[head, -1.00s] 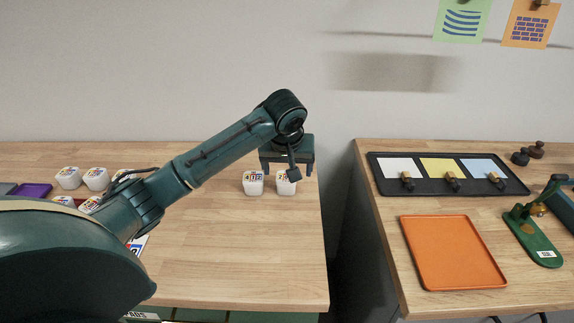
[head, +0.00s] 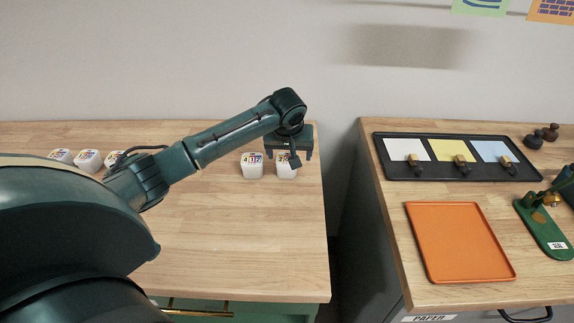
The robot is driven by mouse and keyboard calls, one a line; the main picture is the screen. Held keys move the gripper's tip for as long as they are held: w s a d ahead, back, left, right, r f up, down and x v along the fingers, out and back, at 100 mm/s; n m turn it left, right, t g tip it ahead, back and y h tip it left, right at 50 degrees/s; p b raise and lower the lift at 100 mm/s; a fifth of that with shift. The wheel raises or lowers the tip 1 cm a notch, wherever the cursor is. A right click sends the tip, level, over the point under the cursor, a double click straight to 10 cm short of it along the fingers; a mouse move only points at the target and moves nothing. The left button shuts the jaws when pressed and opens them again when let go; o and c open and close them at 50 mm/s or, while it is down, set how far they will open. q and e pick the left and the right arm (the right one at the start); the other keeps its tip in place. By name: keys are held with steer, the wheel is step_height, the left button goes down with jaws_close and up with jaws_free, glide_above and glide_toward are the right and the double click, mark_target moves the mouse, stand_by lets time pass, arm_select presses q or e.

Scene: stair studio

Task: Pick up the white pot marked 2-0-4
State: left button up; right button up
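White pots with coloured number labels stand on the left wooden table. One pot (head: 252,167) stands near the table's right end, its label too small to read surely. Another pot (head: 285,168) stands just right of it, partly hidden by my gripper. Several more pots (head: 88,160) stand in a row at the far left, partly behind my arm. I cannot tell which is marked 2-0-4. My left gripper (head: 289,152) points down behind and above the right-hand pair, its fingers apart, holding nothing visible. My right gripper is not in view.
The middle of the wooden table (head: 240,235) is clear. Across a gap, the right table carries a black tray (head: 437,174) with coloured cards, an orange tray (head: 459,240), a green stamp press (head: 545,228) and dark knobs (head: 543,135).

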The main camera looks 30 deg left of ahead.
mark_target(287, 161)
arm_select(q)
steer(key=x, duration=0.4)
steer(key=shift+s+a+f, duration=0.3)
steer(key=shift+f, duration=0.15)
steer(key=c, duration=1.1)
steer(key=shift+r, duration=0.1)
